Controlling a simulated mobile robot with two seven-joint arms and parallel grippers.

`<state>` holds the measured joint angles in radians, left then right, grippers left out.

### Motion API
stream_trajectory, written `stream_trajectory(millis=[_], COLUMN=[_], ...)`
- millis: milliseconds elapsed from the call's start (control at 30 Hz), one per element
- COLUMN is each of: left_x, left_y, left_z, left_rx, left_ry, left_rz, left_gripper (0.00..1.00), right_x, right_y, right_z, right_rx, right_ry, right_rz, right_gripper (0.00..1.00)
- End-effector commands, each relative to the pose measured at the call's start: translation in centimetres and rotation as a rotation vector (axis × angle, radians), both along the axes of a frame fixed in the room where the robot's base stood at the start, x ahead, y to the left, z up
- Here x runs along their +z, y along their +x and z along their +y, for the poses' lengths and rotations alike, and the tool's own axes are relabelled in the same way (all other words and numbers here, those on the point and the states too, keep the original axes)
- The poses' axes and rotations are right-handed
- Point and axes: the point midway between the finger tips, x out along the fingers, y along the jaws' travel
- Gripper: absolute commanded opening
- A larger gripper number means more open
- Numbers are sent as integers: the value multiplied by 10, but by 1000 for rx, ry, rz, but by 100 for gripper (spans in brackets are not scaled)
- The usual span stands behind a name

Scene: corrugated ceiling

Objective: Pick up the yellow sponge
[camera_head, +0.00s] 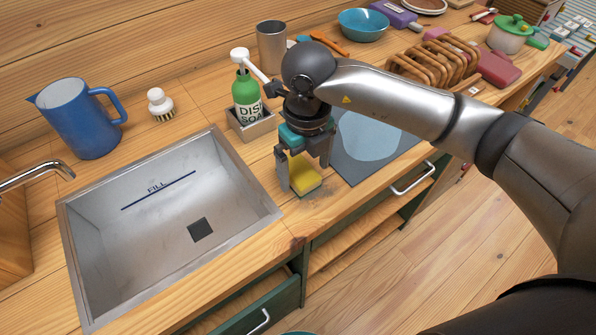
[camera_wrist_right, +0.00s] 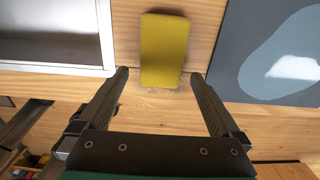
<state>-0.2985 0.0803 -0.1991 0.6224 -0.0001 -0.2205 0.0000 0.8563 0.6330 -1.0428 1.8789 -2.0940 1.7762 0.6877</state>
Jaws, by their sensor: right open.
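The yellow sponge (camera_head: 303,174) lies on the wooden counter between the sink and a grey-blue mat. It also shows in the right wrist view (camera_wrist_right: 164,50), lying flat with its long side pointing away from the gripper. My right gripper (camera_head: 304,184) is above the sponge with its fingers on either side of it in the head view. In the right wrist view its open fingers (camera_wrist_right: 163,72) are spread wider than the sponge, with nothing between them touching. The fingers and wrist partly hide the sponge in the head view. My left gripper is not in view.
The steel sink (camera_head: 160,215) is left of the sponge and the grey-blue mat (camera_head: 372,150) is right. A green soap bottle (camera_head: 246,95) in a holder stands behind the gripper. A blue pitcher (camera_head: 78,118) and white brush (camera_head: 160,104) stand behind the sink.

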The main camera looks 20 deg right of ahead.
Motion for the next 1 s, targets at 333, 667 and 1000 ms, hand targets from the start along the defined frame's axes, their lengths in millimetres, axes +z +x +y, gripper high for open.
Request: stream_trajectory(millis=[333, 667, 1000], left_x=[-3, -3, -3], left_y=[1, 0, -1], left_z=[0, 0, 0], left_rx=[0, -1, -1], left_ry=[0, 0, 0], left_rz=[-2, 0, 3], left_gripper=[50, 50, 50], right_x=[-27, -26, -26], right_y=[0, 0, 0], right_z=[-1, -1, -1], right_rx=[1, 0, 0], right_ry=[0, 0, 0], right_rz=[-1, -1, -1], right_gripper=[100, 76, 38])
